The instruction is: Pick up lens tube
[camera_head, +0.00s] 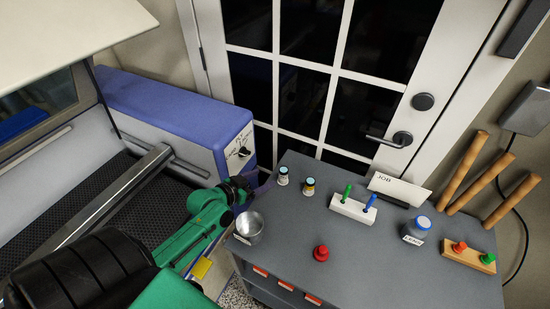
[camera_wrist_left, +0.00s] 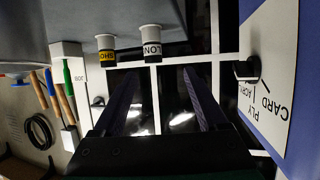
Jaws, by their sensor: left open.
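Two small lens tubes stand upright at the back left of the grey cart. The left one (camera_head: 283,175) has a pale label; in the left wrist view it reads LON, the rest cut off (camera_wrist_left: 151,42). The other, with a yellow label (camera_head: 309,186), reads SHO in the left wrist view (camera_wrist_left: 106,48). My left gripper (camera_head: 264,182) is beside the cart's left edge, just left of the pale-labelled tube. In the left wrist view its two fingers (camera_wrist_left: 160,78) are spread with nothing between them. My right gripper is not in view.
The grey cart top (camera_head: 285,228) holds a metal cup (camera_head: 250,227) near my left arm, a red knob (camera_head: 321,254), a white block with green and blue tools (camera_head: 352,208) and a lidded jar (camera_head: 417,229). A blue-sided machine (camera_head: 175,110) stands left; a glazed door is behind.

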